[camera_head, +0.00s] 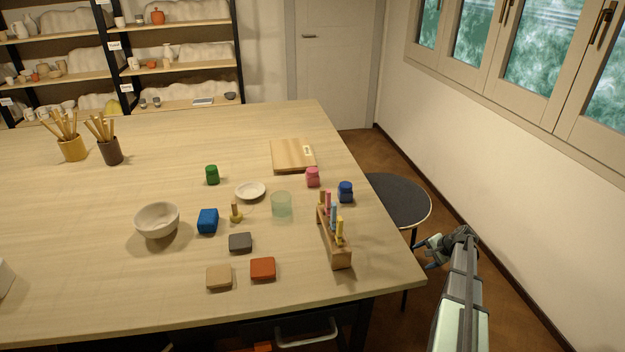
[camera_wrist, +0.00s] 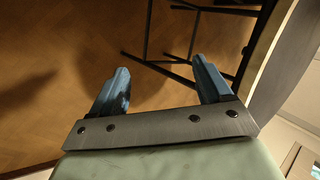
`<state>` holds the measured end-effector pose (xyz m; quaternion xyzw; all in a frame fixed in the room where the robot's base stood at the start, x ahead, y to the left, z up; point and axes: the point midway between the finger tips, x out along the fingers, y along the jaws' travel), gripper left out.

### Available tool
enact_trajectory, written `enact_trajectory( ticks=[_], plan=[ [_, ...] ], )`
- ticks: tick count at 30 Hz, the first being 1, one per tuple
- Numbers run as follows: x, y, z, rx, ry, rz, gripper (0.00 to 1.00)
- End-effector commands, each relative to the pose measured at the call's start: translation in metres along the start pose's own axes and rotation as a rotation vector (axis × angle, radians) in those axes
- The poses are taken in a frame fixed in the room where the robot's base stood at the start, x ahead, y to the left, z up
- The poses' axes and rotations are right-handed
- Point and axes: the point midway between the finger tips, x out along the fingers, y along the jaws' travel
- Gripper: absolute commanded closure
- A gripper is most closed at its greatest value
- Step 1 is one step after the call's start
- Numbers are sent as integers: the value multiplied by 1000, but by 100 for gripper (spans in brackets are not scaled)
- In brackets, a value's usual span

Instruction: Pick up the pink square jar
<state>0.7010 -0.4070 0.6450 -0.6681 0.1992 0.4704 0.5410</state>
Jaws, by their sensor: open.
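The pink square jar (camera_head: 313,177) stands upright on the wooden table (camera_head: 90,255), at the near right corner of a wooden board (camera_head: 285,158). A blue jar (camera_head: 345,191) stands just right of it. My gripper (camera_head: 428,251) is off the table's right side, apart from the jar and well to its right and nearer to the camera. In the wrist view its two blue fingers (camera_wrist: 160,88) are spread apart with nothing between them. The jar does not show in the wrist view.
A rack of coloured sticks (camera_head: 340,258) stands near the table's right edge, between jar and gripper. A round dark stool (camera_head: 398,200) is beside the table. A glass cup (camera_head: 281,205), white dish (camera_head: 250,191) and green jar (camera_head: 212,175) are left of the pink jar.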

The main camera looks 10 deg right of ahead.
Motion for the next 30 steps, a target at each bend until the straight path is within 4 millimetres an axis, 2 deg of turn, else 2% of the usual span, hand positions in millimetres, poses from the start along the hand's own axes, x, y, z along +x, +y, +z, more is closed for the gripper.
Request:
enact_trajectory(
  ticks=[1,3,9,12,17,20,23,26,30],
  plan=[
    [-16,-17,-21,-5,29,-30,22],
    [-37,-38,-42,-11,65,-68,22],
    [-102,-97,-92,-21,149,-174,22],
    [-131,-124,-107,-16,173,-222,22],
    [-167,-167,-116,17,171,-293,22],
    [-184,-201,-108,66,129,-341,22],
    [-192,-240,-82,155,28,-383,22],
    [-190,-272,-45,259,-103,-394,22],
    [-182,-313,21,422,-322,-357,22]
  ],
)
